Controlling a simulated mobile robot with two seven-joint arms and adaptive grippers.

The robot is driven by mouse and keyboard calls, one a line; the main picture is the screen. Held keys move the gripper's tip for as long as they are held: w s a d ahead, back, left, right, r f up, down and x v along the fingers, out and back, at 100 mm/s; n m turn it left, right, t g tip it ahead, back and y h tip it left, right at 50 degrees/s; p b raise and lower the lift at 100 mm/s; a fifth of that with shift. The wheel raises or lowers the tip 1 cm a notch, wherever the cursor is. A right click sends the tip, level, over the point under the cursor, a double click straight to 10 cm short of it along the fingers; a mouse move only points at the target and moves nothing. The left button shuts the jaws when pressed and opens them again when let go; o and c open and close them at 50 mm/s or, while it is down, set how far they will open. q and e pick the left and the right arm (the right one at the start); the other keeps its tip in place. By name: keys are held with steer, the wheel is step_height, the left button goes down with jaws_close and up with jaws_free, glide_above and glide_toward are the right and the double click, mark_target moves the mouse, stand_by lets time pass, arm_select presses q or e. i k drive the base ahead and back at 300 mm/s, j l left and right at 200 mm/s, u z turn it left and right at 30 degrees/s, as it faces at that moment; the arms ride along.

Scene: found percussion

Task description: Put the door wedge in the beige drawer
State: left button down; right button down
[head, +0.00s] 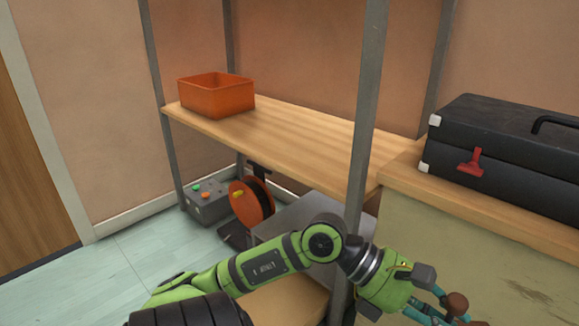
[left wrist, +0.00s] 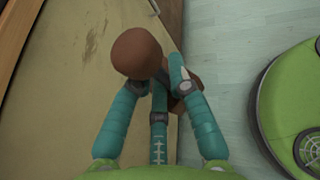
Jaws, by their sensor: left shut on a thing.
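My left gripper (head: 438,309) is low at the right of the head view, in front of the beige front (head: 455,262) below the wooden top. Its teal fingers are shut on a brown rounded thing (head: 457,303). In the left wrist view, this thing shows a ball-like end (left wrist: 138,52) and another brown part between the fingers, beside the scuffed beige surface (left wrist: 75,75). I cannot tell whether it is fixed to that front or loose. No wedge shape can be made out. The inside of a drawer is not visible. My right gripper is not in view.
An orange bin (head: 217,97) stands on the wooden shelf (head: 300,140). A black case (head: 510,150) with a red latch lies on the cabinet top at right. A grey post (head: 367,110) rises near my arm. A grey box (head: 207,203) and orange reel (head: 251,201) stand below the shelf.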

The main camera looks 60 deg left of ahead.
mark_target(287, 293)
steer(key=k+j, duration=0.15)
steer(key=j, duration=0.3)
steer(key=k+j, duration=0.15)
steer(key=j, duration=0.25)
steer(key=k+j+z, duration=0.1)
steer(key=j, duration=0.35)
steer(key=k+j, duration=0.25)
steer(key=j, duration=0.15)
steer(key=k+j, duration=0.15)
steer(key=j, duration=0.3)
steer(key=k+j+z, duration=0.1)
steer(key=j, duration=0.3)
steer(key=k+j, duration=0.3)
steer(key=j, duration=0.1)
